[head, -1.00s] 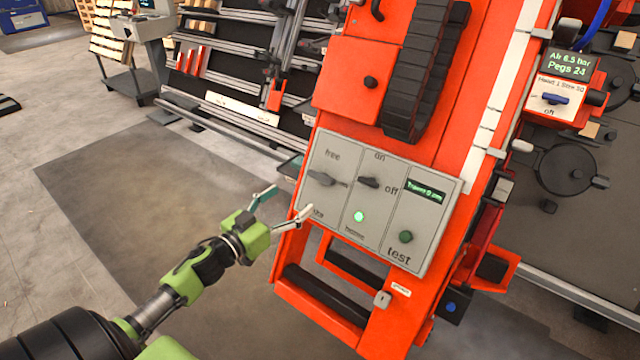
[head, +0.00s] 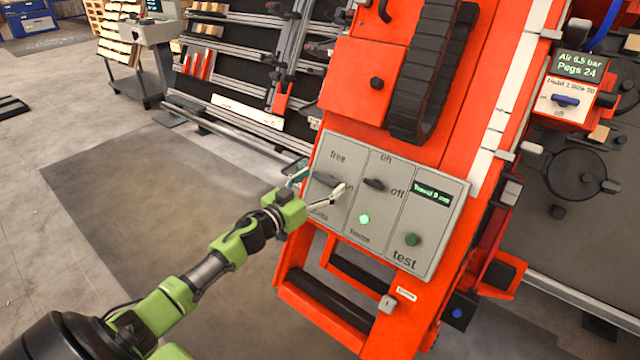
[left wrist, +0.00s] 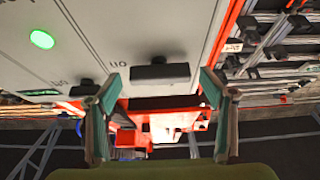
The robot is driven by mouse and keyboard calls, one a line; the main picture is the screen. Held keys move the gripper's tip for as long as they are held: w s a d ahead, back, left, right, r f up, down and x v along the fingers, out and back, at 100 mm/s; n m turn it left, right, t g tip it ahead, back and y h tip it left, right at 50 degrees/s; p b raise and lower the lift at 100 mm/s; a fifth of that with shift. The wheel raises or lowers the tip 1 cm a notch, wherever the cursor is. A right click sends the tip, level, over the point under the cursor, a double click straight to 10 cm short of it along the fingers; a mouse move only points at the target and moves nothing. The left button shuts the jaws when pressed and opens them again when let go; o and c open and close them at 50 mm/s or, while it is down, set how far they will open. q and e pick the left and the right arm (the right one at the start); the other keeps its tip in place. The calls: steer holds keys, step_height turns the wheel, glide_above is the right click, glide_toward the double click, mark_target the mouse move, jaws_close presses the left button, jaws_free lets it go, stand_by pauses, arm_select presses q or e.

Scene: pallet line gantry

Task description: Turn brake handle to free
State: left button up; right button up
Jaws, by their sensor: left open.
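The brake handle (head: 325,181) is a dark grey bar on the left section of the grey control panel (head: 385,240), with "free" printed above it. It is partly hidden by my gripper in the head view. My left gripper (head: 319,178) is open in front of it, one fingertip on each side. In the left wrist view the brake handle (left wrist: 160,72) appears between the two open fingertips (left wrist: 160,84), beside the label "on". I cannot tell whether the fingers touch it. My right gripper is not in view.
A green test button (head: 412,240) and small display are further right. The orange gantry body (head: 360,80) surrounds the panel. Open floor lies left.

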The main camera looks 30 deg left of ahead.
arm_select(q)
steer(key=c, duration=1.1)
